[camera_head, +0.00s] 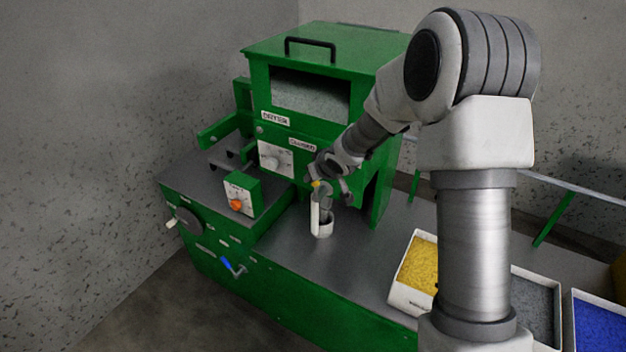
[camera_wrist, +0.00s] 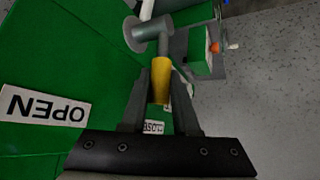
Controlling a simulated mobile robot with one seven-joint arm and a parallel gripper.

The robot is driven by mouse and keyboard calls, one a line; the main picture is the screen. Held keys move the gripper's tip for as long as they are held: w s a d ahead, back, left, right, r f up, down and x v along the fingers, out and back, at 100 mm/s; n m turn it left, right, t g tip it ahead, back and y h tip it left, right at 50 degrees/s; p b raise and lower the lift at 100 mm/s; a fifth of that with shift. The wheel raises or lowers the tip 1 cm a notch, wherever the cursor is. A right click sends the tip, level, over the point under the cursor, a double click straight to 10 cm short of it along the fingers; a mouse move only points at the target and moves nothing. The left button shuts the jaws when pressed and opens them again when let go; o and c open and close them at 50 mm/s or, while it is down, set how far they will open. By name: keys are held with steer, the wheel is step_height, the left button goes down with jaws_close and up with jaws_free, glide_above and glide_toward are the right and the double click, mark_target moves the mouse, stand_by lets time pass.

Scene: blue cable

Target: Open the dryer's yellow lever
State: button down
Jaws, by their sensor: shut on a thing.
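The yellow lever (camera_wrist: 160,80) shows in the wrist view as a yellow grip on the end of a grey metal rod. My gripper (camera_wrist: 160,88) has its two dark fingers on either side of the yellow grip, shut on it. In the head view the yellow lever (camera_head: 316,184) is a small spot beside my gripper (camera_head: 326,190), low on the front of the green dryer (camera_head: 333,55). My wrist hides part of it there. An OPEN label (camera_wrist: 46,107) is on the green panel at left in the wrist view; a second label is partly hidden behind my gripper.
A white container (camera_head: 321,225) stands on the grey worktop below the lever. A control box with an orange knob (camera_head: 238,205) and a blue-handled lever (camera_head: 228,264) are at left. Trays of yellow (camera_head: 418,268), grey and blue granules stand at right.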

steer(key=shift+s+d+f+m+t+y+b, duration=0.2)
steer(key=shift+s+d+m+t+y+b, duration=0.2)
steer(key=shift+d+t+y+b, duration=0.5)
steer(key=shift+s+d+f+m+t+y+b, duration=0.2)
steer(key=shift+s+d+t+y+b, duration=0.4)
steer(key=shift+b, duration=0.55)
steer(key=shift+s+d+f+m+t+y+b, duration=0.15)
steer(key=shift+s+d+m+t+y+b, duration=0.25)
steer(key=shift+t+y+b, duration=0.45)
steer(key=shift+w, duration=0.1)
steer(key=c, duration=0.9)
jaws_free()
steer(key=shift+c, duration=0.2)
steer(key=shift+d+r, duration=0.1)
steer(key=shift+d, duration=0.05)
steer(key=p+v, duration=0.1)
steer(key=v, duration=1.6)
steer(key=shift+d, duration=0.15)
